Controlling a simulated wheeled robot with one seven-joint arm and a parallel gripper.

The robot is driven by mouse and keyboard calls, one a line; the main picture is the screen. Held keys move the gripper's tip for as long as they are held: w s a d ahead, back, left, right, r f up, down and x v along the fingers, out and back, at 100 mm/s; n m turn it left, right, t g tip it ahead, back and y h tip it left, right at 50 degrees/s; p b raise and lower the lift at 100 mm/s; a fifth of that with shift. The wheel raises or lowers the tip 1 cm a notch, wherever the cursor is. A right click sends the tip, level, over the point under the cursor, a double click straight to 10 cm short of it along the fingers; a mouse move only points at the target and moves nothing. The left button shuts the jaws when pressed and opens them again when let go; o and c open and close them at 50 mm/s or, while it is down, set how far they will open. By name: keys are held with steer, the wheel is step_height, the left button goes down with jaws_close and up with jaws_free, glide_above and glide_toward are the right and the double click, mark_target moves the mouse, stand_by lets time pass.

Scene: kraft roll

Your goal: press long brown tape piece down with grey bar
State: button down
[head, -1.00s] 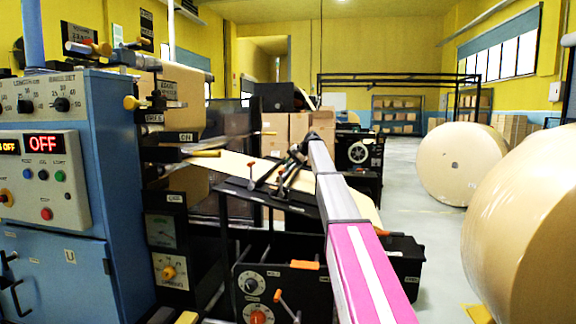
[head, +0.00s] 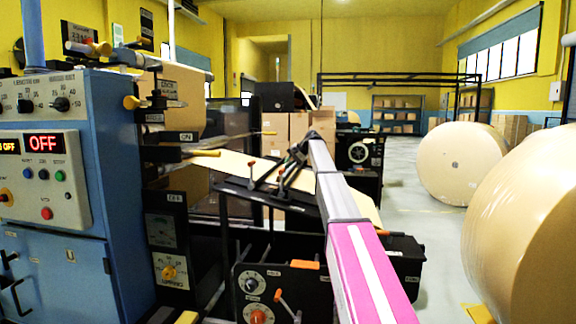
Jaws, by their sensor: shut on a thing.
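My gripper (head: 297,153) is small and dark at the far end of my pink and grey arm, over the sloping table of the machine. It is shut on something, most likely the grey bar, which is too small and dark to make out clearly. A pale brown paper web (head: 238,165) runs from the machine under the gripper and down to the right. The long brown tape piece cannot be told apart from the paper. My arm hides part of the web and table.
Dark rails with red-topped levers (head: 281,172) stand on the table beside the gripper. A blue control cabinet (head: 125,200) reading OFF is at left. Large kraft rolls (head: 462,163) stand at right. The floor between machine and rolls is clear.

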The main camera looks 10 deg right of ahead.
step_height(320, 180, up, 8)
steer(key=d, duration=0.1)
steer(key=shift+s+d, duration=0.2)
steer(key=shift+d, duration=0.15)
stand_by(0.5)
steer(key=shift+r, duration=0.1)
